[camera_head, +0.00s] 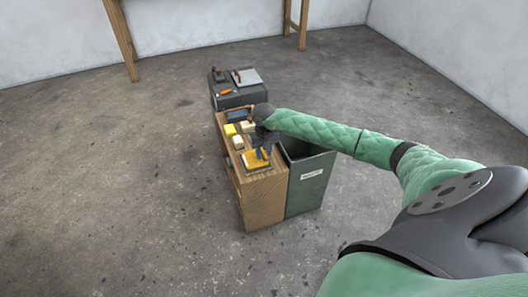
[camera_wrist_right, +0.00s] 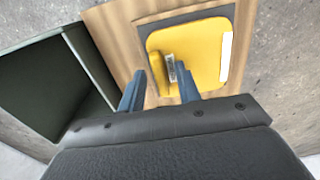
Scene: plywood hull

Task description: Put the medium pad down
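The medium pad is a yellow, rounded plate (camera_wrist_right: 208,38) with a raised yellow grip and a white strip along one edge. In the head view, the pad (camera_head: 256,164) is at the near end of the wooden cabinet top. My right gripper (camera_wrist_right: 161,70) is over it, its two blue fingers on either side of the grip, apparently shut on it. The gripper also shows in the head view (camera_head: 261,152). The pad appears flat over a dark grey patch (camera_wrist_right: 184,15); I cannot tell whether it touches. My left gripper is not in view.
Smaller yellow and cream blocks (camera_head: 238,142) lie farther back on the wooden cabinet (camera_head: 264,203). A dark green open bin (camera_head: 308,185) stands against its right side. A dark grey cabinet (camera_head: 243,98) with tools stands behind. The floor around is clear.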

